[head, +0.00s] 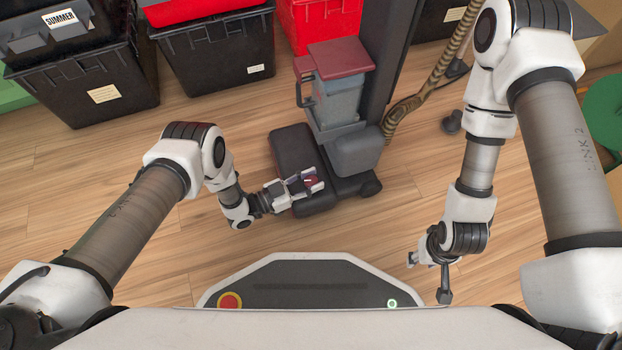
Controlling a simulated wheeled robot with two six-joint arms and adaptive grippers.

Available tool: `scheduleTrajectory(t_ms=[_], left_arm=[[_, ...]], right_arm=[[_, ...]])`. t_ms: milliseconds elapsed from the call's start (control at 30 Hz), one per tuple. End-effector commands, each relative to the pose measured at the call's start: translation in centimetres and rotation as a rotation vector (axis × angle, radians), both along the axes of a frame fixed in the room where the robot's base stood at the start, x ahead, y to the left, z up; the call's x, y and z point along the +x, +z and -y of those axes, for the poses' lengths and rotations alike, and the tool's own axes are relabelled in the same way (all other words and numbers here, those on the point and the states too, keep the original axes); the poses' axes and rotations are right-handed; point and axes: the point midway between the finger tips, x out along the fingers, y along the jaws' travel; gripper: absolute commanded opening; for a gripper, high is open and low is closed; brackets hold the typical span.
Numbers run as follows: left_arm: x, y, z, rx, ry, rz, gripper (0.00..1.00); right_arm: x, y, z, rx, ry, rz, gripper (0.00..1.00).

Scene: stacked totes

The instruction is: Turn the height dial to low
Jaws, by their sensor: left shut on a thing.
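An upright vacuum cleaner with a dark grey base (292,146) stands on the wood floor, with a blue-grey bin and dark red top behind. A small round red dial (311,181) shows on the front part of its base. My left gripper (313,181) reaches in from the left, low over the base, with its fingers on either side of the dial and shut on it. The dial's marks are too small to read. My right gripper (412,259) hangs low at the right, apart from the vacuum, and its fingers are mostly hidden by its wrist.
Black totes (95,88) and a red tote (322,22) stand along the back. A ribbed tan hose (408,104) runs up behind the vacuum at the right. A green round thing (603,112) is at the far right. Floor between the vacuum and my base is clear.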

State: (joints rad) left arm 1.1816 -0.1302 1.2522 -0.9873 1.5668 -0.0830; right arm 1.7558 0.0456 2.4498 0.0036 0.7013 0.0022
Motion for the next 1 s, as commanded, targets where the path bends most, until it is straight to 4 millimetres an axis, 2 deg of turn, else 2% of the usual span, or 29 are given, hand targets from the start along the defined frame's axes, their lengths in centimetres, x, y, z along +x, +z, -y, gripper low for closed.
scheduleTrajectory(t_ms=[300,633,667,700,733,1000], left_arm=[[-0.1,0.4,0.2,-0.002,0.218,-0.001,0.03],[0.1,0.0,0.0,0.0,0.262,0.002,0.03],[0.1,0.0,0.0,0.0,0.262,0.002,0.41],[0.1,0.0,0.0,0.0,0.262,0.002,0.55],[0.1,0.0,0.0,0.0,0.262,0.002,0.62],[0.0,0.0,0.0,0.001,0.261,0.001,0.62]], right_arm=[[-0.1,2.5,-0.1,0.001,0.005,-0.003,0.4],[-0.2,2.4,-0.1,0.001,0.005,-0.004,0.4],[-0.2,2.4,-0.1,0.001,0.005,-0.004,0.4],[-0.2,2.4,-0.1,0.001,0.005,-0.004,0.4],[-0.2,2.4,-0.1,0.001,0.005,-0.004,0.4],[-0.2,2.4,-0.1,0.0,0.005,-0.004,0.4]])
